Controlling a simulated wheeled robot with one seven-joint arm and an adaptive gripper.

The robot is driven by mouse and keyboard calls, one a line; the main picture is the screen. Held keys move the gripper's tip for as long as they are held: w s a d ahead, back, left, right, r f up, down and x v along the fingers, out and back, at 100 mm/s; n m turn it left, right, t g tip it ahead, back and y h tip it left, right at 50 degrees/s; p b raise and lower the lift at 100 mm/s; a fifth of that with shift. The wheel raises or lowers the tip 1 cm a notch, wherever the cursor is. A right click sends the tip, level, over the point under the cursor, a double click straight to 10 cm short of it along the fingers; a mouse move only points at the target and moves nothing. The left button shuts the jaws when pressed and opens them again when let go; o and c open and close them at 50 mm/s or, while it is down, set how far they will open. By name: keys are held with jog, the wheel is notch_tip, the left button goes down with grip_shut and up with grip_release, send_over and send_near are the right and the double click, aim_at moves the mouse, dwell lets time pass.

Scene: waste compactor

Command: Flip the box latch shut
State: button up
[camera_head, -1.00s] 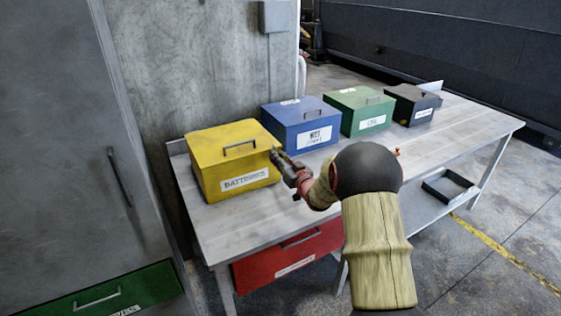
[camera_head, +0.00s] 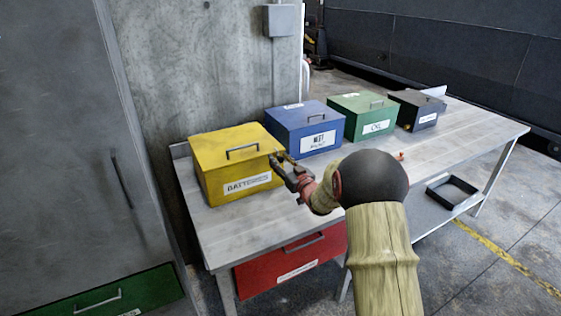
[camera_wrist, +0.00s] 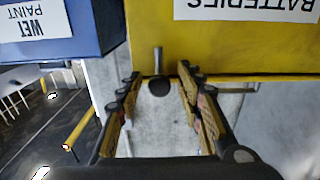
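The yellow box (camera_head: 222,152), labelled BATTERIES, stands on the left end of the table with its lid down. In the wrist view the yellow box (camera_wrist: 240,50) is at the top, with its label upside down. A small latch (camera_wrist: 158,62), a grey pin with a dark round knob, sticks out at the box's edge. My gripper (camera_wrist: 160,73) is open, with one finger on each side of the latch and visible gaps. In the head view my gripper (camera_head: 282,160) is at the box's right side, and the latch is too small to make out.
Blue (camera_head: 304,131), green (camera_head: 362,117) and dark (camera_head: 417,110) boxes stand further right on the grey table (camera_head: 430,146). The blue box (camera_wrist: 82,30) is close to the gripper in the wrist view. A red drawer (camera_head: 290,262) is below the tabletop.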

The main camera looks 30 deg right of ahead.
jog(key=s, duration=1.2)
jog(key=shift+d, duration=0.25)
jog(key=s+a+r+m+g+h+p, duration=0.1)
jog(key=s+a+r+g+h, duration=0.3)
jog(key=s+a+r, duration=0.45)
jog(key=s+a+g+y, duration=0.1)
jog(key=s+a+g, duration=0.3)
jog(key=s, duration=1.1)
jog(key=s+a+g+y+p, duration=0.1)
jog(key=s+a+g, duration=0.3)
jog(key=s+a, duration=0.5)
jog(key=s+y, duration=0.1)
jog(key=s, duration=0.5)
jog(key=shift+s+a+f+p, duration=0.25)
jog(key=shift+s+p, duration=0.05)
jog(key=shift+s, duration=0.05)
